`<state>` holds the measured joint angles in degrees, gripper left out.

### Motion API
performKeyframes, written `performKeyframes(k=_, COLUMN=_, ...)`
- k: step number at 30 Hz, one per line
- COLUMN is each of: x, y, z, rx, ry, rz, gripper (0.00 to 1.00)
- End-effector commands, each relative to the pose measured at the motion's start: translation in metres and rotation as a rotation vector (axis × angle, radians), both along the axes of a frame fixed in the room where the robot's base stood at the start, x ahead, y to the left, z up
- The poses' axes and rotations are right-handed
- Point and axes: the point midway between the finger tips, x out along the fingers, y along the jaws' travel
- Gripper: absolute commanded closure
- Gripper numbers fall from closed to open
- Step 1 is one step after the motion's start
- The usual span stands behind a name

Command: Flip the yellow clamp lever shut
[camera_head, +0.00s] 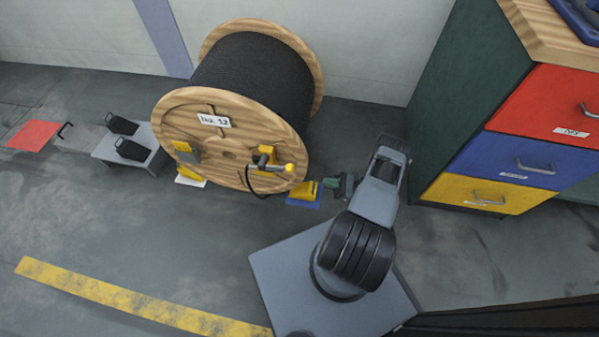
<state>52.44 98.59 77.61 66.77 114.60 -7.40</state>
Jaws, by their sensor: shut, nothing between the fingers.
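The yellow clamp lever (279,167) is on the near face of the large wooden cable reel (180,115), right of the hub. I cannot tell the exact lever angle. My gripper (327,184) is shut and empty, to the right of and slightly below the knob, with a gap between them. Its fingers point left toward the reel and look small here.
Yellow wedge chocks stand at the reel's foot, one on a blue plate (301,203). A grey low stand (109,150) with black handles is at the left, beside a red floor plate (33,134). A drawer cabinet (515,158) stands right of my arm. The floor in front of the reel is clear.

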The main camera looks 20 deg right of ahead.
Motion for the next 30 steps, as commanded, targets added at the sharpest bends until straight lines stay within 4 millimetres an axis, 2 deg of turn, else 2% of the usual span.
performKeyframes(k=8, x=0.006, y=0.012, z=0.006, rx=0.001, ry=0.001, rz=0.005, gripper=1.00)
performKeyframes(k=22, x=0.042, y=0.082, z=0.039, rx=-0.001, ry=0.001, rz=0.007, gripper=1.00)
performKeyframes(k=30, x=0.045, y=0.094, z=0.067, rx=-0.002, ry=0.000, rz=0.002, gripper=1.00)
